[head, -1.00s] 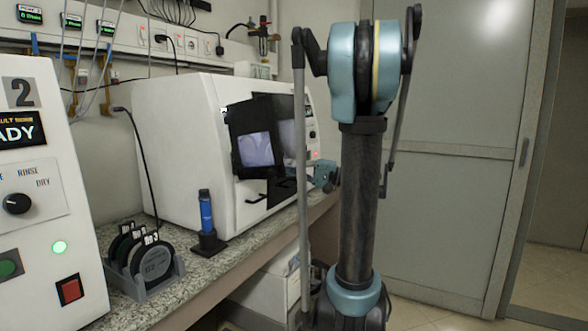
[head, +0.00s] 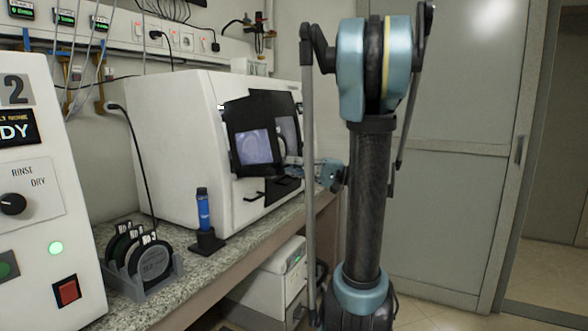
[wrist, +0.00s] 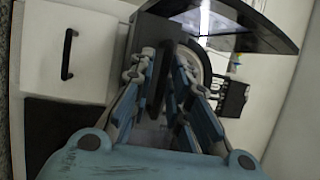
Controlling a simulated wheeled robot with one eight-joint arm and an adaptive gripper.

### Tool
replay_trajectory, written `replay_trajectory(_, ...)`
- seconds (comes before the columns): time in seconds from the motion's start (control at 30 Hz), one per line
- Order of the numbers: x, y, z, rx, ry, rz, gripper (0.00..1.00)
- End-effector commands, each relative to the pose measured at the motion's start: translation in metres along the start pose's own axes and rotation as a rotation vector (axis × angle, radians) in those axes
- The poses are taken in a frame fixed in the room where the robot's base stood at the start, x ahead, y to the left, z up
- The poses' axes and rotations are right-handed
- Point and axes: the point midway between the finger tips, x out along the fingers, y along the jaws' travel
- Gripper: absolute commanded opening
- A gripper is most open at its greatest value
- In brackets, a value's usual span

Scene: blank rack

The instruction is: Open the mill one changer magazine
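The mill (head: 170,130) is a white box on the bench with a black-framed front window (head: 254,148) and a black bar handle (head: 254,196) low on its front. My gripper (head: 296,166) is at the right part of the mill's front. In the wrist view, my gripper's blue fingers (wrist: 165,70) are spread apart, with a dark upright bar (wrist: 163,80) showing between them. I cannot tell whether they touch it. A white panel with a black handle (wrist: 68,54) is to their left. A round rim shows behind the fingers. I cannot make out the changer magazine for certain.
A rack of dark discs (head: 145,265) and a blue cylinder on a black stand (head: 205,215) stand on the bench (head: 190,290) before the mill. A second white machine (head: 40,180) is at left. A white unit (head: 275,280) is under the bench. Grey cabinet doors (head: 450,200) stand behind my arm.

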Motion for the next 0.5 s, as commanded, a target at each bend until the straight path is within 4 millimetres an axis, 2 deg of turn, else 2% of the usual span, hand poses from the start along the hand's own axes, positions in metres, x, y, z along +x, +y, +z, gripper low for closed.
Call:
replay_trajectory(0.27,-0.006,-0.001,-0.001,0.0,0.002,-0.002,0.17)
replay_trajectory(0.5,-0.032,0.0,-0.002,0.0,0.004,-0.001,0.17)
